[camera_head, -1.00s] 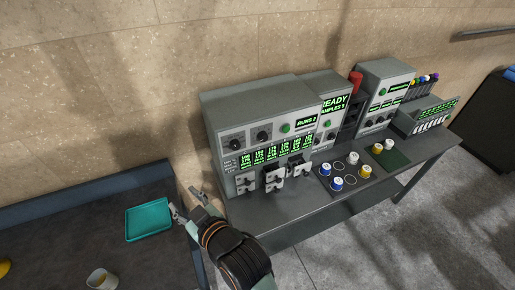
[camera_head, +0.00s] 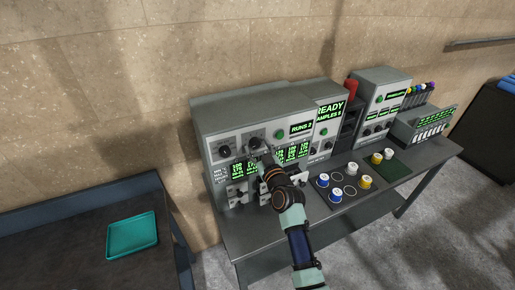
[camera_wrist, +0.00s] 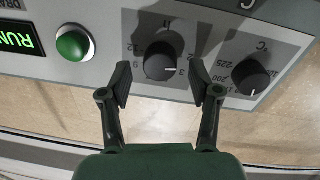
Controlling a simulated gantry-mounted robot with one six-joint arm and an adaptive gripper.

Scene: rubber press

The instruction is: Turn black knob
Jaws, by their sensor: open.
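Two round black knobs with dial markings are on the grey press panel (camera_head: 205,122). In the wrist view, one black knob (camera_wrist: 160,67) lies ahead between my fingertips, with its white pointer mark toward the right. The other black knob (camera_wrist: 250,77), beside a °C scale, is to the right of it, outside the fingers; it shows at the left of the panel in the head view (camera_head: 225,151). My gripper (camera_wrist: 162,82) is open and empty, with a finger on either side of the nearer knob and no visible contact. In the head view my arm partly hides the lower panel.
A green button (camera_wrist: 74,43) and a lit display (camera_wrist: 18,38) are beside the knob. Below the panel, a mat (camera_head: 375,194) holds several capped jars. A teal tray (camera_head: 132,236) lies on the left bench, clear of the arm.

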